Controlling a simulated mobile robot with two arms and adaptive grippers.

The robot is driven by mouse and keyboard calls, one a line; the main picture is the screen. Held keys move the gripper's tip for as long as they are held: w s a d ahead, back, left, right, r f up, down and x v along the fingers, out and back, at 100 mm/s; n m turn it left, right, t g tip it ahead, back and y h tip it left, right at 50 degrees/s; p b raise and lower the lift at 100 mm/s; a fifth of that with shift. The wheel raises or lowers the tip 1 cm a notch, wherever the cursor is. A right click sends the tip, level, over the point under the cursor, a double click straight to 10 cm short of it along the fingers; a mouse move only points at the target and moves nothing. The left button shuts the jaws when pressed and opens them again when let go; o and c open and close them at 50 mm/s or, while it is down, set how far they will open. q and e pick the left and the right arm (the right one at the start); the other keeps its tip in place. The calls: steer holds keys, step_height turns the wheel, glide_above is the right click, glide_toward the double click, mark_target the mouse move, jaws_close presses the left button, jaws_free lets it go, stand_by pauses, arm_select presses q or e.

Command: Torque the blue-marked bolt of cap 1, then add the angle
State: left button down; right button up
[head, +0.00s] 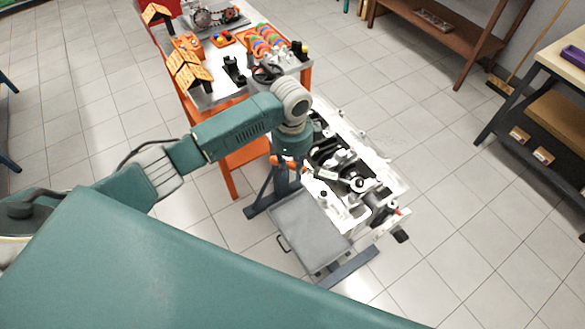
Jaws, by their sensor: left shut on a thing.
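The white engine block (384,172) sits on a dark stand, with dark openings and several pale caps along its top. My left gripper (287,166) points down at the block's left side, beyond the grey tray. It is shut on a slim tool with an orange part (276,160); the arm hides much of the tool, and I cannot tell whether it touches a bolt. The blue mark, the bolt and the number of each cap are too small to make out. My right gripper is not in view.
A grey tray (306,232) is in front of the block. An orange-legged workbench (226,92) behind holds coloured rings, small orange-roofed racks and engine parts. Shelves stand at the right and back right. The tiled floor (445,140) right of the block is clear.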

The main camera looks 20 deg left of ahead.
arm_select(q)
steer(key=shift+w+m, duration=0.9)
steer(key=shift+w, duration=0.6)
stand_by(2.8)
steer(key=shift+w+d+m+b, duration=0.15)
steer(key=shift+w+m+b, duration=0.1)
steer(key=shift+w+m, duration=0.35)
steer(key=shift+w+d+m+b, duration=0.2)
steer(key=shift+w+m, duration=0.1)
steer(key=shift+w, duration=0.5)
stand_by(2.3)
